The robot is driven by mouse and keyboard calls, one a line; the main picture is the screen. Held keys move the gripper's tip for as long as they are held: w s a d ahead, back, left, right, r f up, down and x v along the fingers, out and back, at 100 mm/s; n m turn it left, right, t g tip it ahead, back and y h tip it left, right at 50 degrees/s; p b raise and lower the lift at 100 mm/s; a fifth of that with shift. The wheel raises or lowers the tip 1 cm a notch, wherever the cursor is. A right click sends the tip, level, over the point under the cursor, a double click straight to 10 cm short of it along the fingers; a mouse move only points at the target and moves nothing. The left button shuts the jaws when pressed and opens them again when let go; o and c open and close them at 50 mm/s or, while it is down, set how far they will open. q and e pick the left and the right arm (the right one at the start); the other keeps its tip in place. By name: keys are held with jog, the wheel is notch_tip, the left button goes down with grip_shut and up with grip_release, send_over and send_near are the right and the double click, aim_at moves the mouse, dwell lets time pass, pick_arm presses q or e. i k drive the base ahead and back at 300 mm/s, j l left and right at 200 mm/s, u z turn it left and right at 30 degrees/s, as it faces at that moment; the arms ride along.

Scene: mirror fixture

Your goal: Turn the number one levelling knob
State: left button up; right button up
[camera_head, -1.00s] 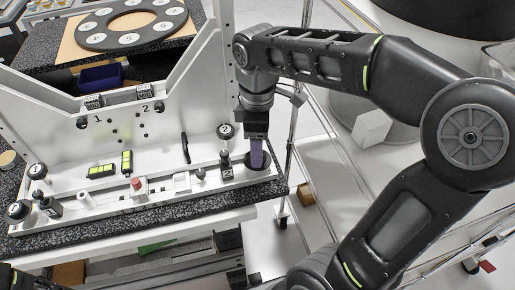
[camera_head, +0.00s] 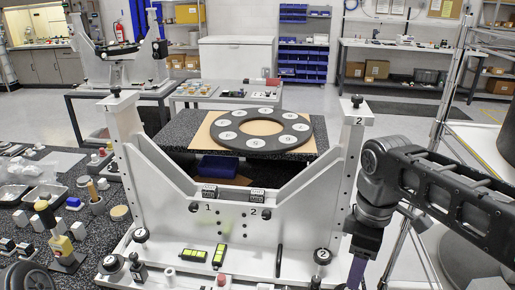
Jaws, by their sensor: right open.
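The white mirror fixture (camera_head: 140,160) stands on a dark speckled table. On its base at left are two black knobs with white tops, one farther back (camera_head: 140,235) and one nearer (camera_head: 110,263); I cannot read their numbers. A similar knob marked 2 (camera_head: 322,257) is at the right. The fixture's face carries a printed 1 (camera_head: 208,208) and a printed 2, each with a small dark knob beside it. My right gripper (camera_head: 357,272) points down, open, right of the knob marked 2; its purple fingers are partly cut off by the lower edge. My left gripper is out of view.
Yellow-green levels (camera_head: 194,255) lie on the base between the knobs. A black ring with numbered white discs (camera_head: 262,130) lies on a table behind. Bottles, trays and small parts crowd the table at left. A metal rack frame (camera_head: 440,110) stands at right.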

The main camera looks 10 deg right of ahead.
aim_at(141, 235)
jog(key=k+j, duration=0.8)
jog(key=j, duration=0.1)
